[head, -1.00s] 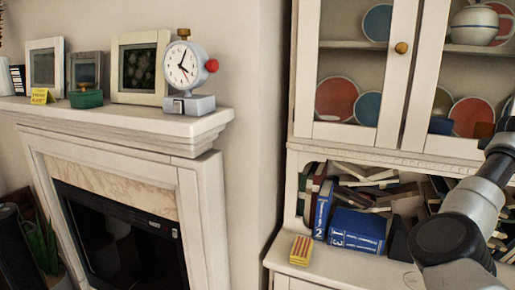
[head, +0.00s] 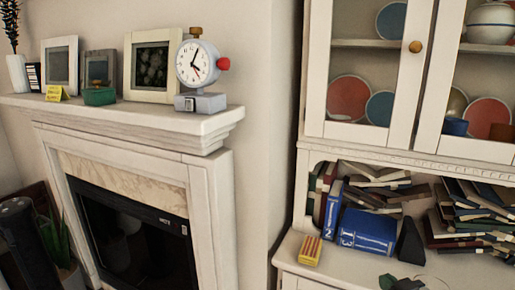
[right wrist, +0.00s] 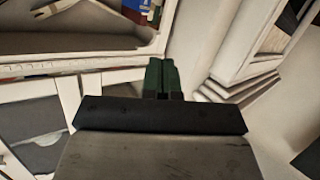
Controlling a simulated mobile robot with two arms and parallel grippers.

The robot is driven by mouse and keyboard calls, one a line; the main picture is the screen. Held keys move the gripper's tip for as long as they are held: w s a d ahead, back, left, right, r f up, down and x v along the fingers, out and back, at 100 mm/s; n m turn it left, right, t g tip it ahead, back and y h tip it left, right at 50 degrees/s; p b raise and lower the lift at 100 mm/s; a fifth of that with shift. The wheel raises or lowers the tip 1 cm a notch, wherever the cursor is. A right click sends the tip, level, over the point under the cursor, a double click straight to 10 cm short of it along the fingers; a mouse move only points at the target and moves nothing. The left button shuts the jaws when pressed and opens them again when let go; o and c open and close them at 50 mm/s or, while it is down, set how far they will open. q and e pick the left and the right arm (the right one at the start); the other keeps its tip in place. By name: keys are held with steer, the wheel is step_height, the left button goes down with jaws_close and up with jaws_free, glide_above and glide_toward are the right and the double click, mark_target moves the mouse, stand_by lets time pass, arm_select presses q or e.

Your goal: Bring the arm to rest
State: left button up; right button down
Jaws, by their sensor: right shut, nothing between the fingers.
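My right gripper (head: 390,281) shows only in part at the bottom edge of the head view, as dark green fingertips and a dark body in front of the cabinet. In the right wrist view its green fingers (right wrist: 160,78) are together, with nothing between them. The rest of my right arm is out of the head view. My left gripper is not in view.
A white cabinet (head: 290,262) carries blue books (head: 366,232), a yellow box (head: 310,250), a dark wedge-shaped object (head: 410,243) and piled books (head: 470,215). On the left, a fireplace mantel (head: 190,127) holds a clock (head: 197,65) and picture frames (head: 152,65).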

steer(key=s+a+f+g+h, duration=0.1)
steer(key=s+a+f+g, duration=0.3)
steer(key=s, duration=0.5)
steer(key=s+a+f+m+g, duration=0.15)
steer(key=s+f+g, duration=0.35)
steer(key=s, duration=0.5)
steer(key=s+a+f+g+h, duration=0.1)
steer(key=s+a+f+g, duration=0.2)
steer(key=s+f, duration=0.45)
step_height(320, 180, down, 24)
steer(key=s+g, duration=0.1)
steer(key=s, duration=0.1)
steer(key=s+d+f+g, duration=0.1)
steer(key=s+d+f, duration=0.2)
steer(key=s+f, duration=1.3)
steer(key=shift+s+n, duration=0.25)
steer(key=shift+n, duration=0.1)
